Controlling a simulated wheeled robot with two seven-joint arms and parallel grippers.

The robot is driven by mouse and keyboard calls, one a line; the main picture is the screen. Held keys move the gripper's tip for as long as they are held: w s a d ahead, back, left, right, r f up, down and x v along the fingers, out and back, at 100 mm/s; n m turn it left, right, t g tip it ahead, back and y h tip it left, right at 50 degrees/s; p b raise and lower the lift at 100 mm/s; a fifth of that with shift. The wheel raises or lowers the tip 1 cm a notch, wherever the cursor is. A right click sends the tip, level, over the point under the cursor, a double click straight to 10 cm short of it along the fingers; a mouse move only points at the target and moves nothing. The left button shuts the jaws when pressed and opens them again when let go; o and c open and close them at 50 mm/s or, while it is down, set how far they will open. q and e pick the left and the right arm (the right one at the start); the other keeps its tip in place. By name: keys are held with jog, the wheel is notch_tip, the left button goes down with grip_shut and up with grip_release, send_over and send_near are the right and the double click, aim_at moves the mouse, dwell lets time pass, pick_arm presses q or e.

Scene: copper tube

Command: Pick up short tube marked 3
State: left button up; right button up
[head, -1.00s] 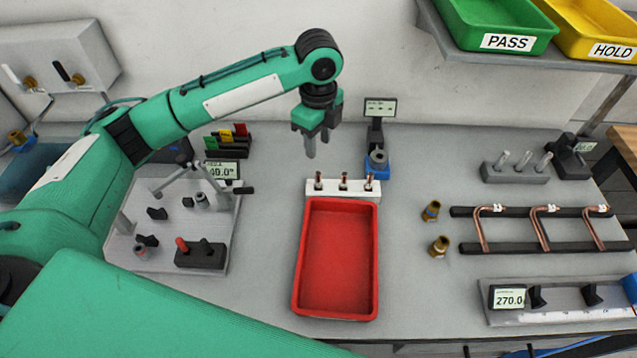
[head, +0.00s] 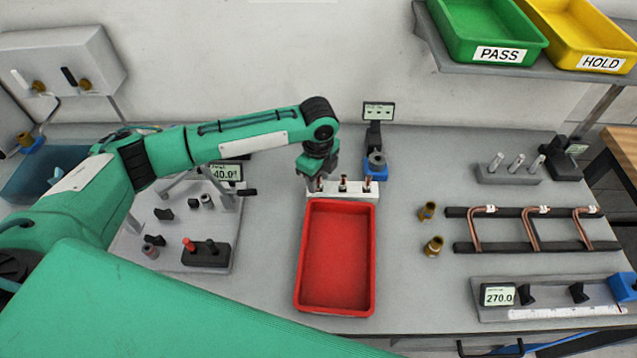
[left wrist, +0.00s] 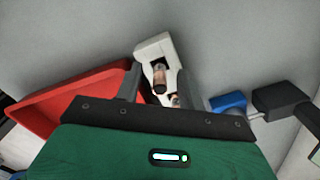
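Three short copper tubes stand in a white holder (head: 356,194) behind the red tray; the middle tube (head: 343,183) and right tube (head: 367,183) show clearly, the left tube (head: 320,184) partly. I cannot read a 3 on any of them. My left gripper (head: 311,178) points down at the holder's left end, close to the left tube. In the left wrist view its fingers (left wrist: 160,90) are apart, with the white holder (left wrist: 153,48) and a copper tube (left wrist: 160,76) seen between them. I cannot tell whether they touch a tube. My right gripper is out of view.
The red tray (head: 336,202) is directly in front of the holder. A blue device (head: 376,168) with a display stands behind its right end. Bent copper tubes lie on a black rack (head: 530,248) at right. A fixture plate (head: 130,250) is at left.

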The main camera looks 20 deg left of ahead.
pick_arm(q)
grip_shut()
